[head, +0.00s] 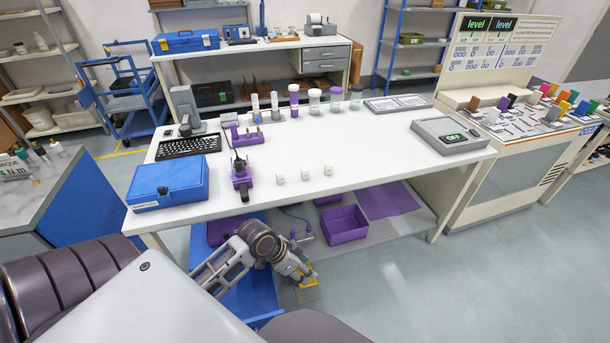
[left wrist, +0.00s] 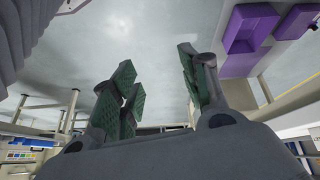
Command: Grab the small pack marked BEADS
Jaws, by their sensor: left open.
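Three small white packs stand in a row on the front part of the white table: a left one (head: 279,177), a middle one (head: 305,174) and a right one (head: 328,169). Their markings are too small to read, so I cannot tell which is marked BEADS. My left gripper (head: 304,273) is below and in front of the table edge, lower than the packs and apart from them. In the left wrist view the left gripper (left wrist: 157,72) is open with nothing between its green-padded fingers; no pack shows there. My right gripper is not in view.
A blue case (head: 168,184), purple tool holder (head: 242,178), black keyboard (head: 188,146) and scale (head: 448,135) stand on the table (head: 375,160). Several jars line its back. A purple bin (head: 345,225) sits on the lower shelf. The tabletop right of the packs is clear.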

